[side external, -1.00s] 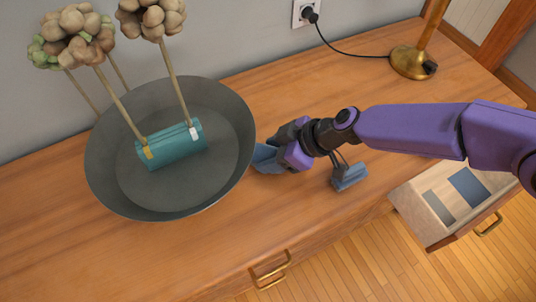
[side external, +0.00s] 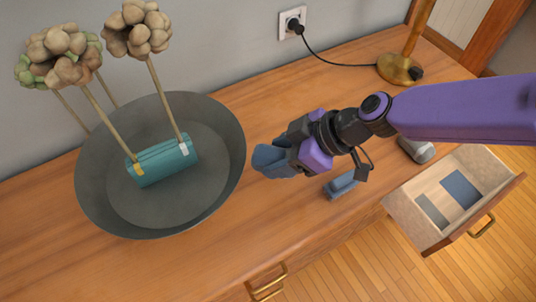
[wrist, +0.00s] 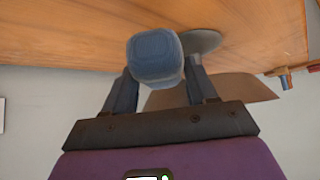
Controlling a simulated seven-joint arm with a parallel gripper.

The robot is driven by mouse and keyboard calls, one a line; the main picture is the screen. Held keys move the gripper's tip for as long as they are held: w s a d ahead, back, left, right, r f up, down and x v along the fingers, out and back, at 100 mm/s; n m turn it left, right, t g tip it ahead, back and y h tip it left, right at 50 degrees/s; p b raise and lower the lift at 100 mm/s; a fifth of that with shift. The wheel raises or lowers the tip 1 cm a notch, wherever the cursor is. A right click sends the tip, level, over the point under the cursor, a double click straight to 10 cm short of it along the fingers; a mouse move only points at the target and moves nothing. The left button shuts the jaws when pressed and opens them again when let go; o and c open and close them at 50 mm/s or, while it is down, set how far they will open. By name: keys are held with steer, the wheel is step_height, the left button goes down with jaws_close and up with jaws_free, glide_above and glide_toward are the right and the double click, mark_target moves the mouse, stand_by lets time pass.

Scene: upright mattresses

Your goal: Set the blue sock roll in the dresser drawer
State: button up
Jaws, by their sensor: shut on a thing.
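The blue sock roll (wrist: 155,55) shows in the wrist view as a rounded blue block between my two fingers. My gripper (side external: 268,160) is shut on it, just above the dresser top and right of the grey pan. In the side view, the roll is hard to tell apart from my bluish fingers. The dresser drawer (side external: 405,216) is pulled open at the right, below the dresser top. A dark blue flat patch (side external: 461,188) and a grey patch (side external: 431,211) lie on its floor, with bare room around them.
The wide grey pan (side external: 95,190) holds a teal roll (side external: 160,162). Long stalks with knobbly heads (side external: 138,30) rise over it. A small blue item (side external: 341,186) and a grey item (side external: 416,149) lie between my gripper and the drawer. A brass lamp (side external: 400,68) stands behind.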

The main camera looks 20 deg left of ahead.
steer(key=s+d+r, duration=0.4)
steer(key=d, duration=0.4)
steer(key=shift+s+d+r, duration=0.25)
steer(key=shift+s+r, duration=0.05)
steer(key=shift+r, duration=0.05)
steer(key=shift+w, duration=0.1)
